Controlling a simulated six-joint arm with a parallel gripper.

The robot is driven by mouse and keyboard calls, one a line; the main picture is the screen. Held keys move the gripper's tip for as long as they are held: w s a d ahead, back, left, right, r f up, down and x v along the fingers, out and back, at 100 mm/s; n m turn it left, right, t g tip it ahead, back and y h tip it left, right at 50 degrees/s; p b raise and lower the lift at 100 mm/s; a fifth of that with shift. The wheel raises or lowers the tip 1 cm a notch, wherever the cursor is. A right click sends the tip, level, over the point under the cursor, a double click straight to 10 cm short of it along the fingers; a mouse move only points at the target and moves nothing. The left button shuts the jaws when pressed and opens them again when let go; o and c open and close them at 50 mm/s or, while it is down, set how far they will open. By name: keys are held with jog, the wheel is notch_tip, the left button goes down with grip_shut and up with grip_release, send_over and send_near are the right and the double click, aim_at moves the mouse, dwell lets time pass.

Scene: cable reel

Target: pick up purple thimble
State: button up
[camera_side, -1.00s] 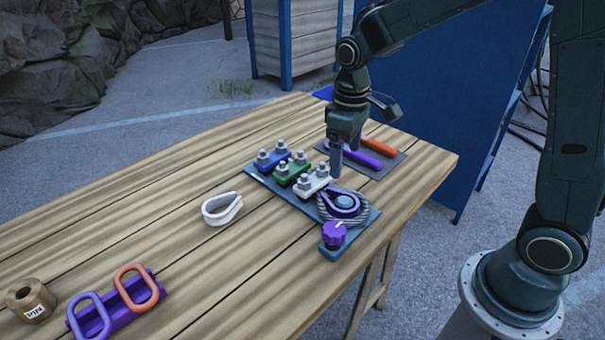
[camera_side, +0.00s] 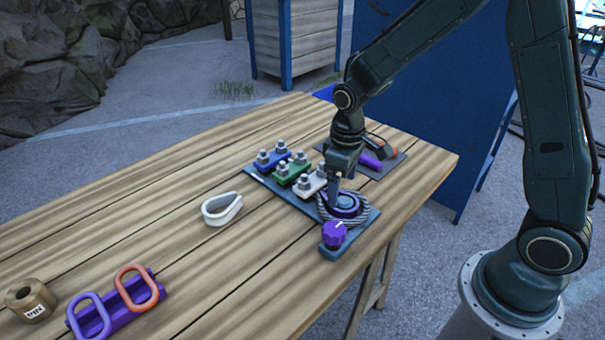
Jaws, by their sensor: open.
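The purple thimble (camera_side: 350,209) lies inside a coil of grey wire rope (camera_side: 367,217) on the blue-grey base plate (camera_side: 332,253), on the right part of the wooden table. My gripper (camera_side: 333,200) points down at the thimble's far left side, with its fingertips low and close to the thimble. It is open. Part of the thimble is hidden behind the fingers, and I cannot tell whether they touch it.
A purple knob (camera_side: 334,233) is at the plate's front corner. Blue (camera_side: 273,160), green (camera_side: 292,172) and white (camera_side: 311,184) clamps stand left of my gripper. A white thimble (camera_side: 221,209) lies on the table. A dark mat (camera_side: 397,158) with a purple-handled tool (camera_side: 371,160) is behind.

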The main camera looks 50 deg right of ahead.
aim_at(340, 198)
jog(key=shift+f, duration=2.2)
jog(key=c, duration=1.2)
jog(key=shift+w+r, duration=0.1)
jog(key=shift+r, duration=0.1)
notch_tip(340, 198, up, 20)
jog(key=shift+f, duration=0.15)
